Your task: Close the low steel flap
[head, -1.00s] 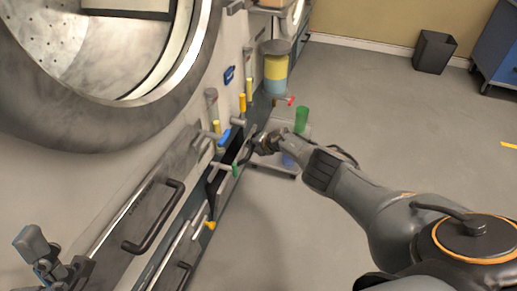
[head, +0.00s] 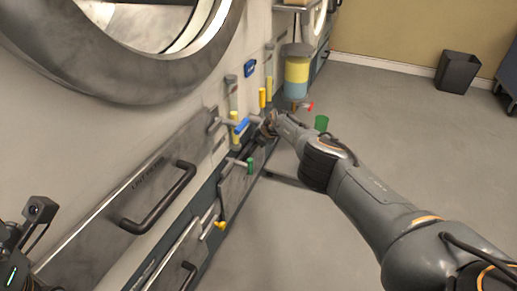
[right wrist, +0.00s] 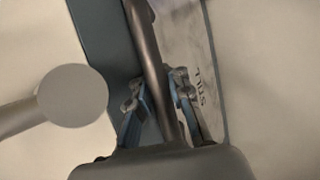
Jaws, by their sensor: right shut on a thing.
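The low steel flap (head: 236,188) is a grey panel on the lower front of the machine, close to the front in the head view; a small gap cannot be ruled out. In the right wrist view the lettered steel face (right wrist: 205,55) lies beside a dark bar handle (right wrist: 148,45). My right gripper (head: 266,127) is at the flap's far upper end. In the wrist view its two fingers (right wrist: 160,98) are shut on the handle, one on each side. Part of my left gripper (head: 30,220) shows at the lower left edge; its fingertips are unclear.
A larger steel panel with a black handle (head: 165,200) is on the left. Yellow, blue and green-tipped levers (head: 240,125) stick out near the right gripper. The floor at right is clear up to a bin (head: 457,71).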

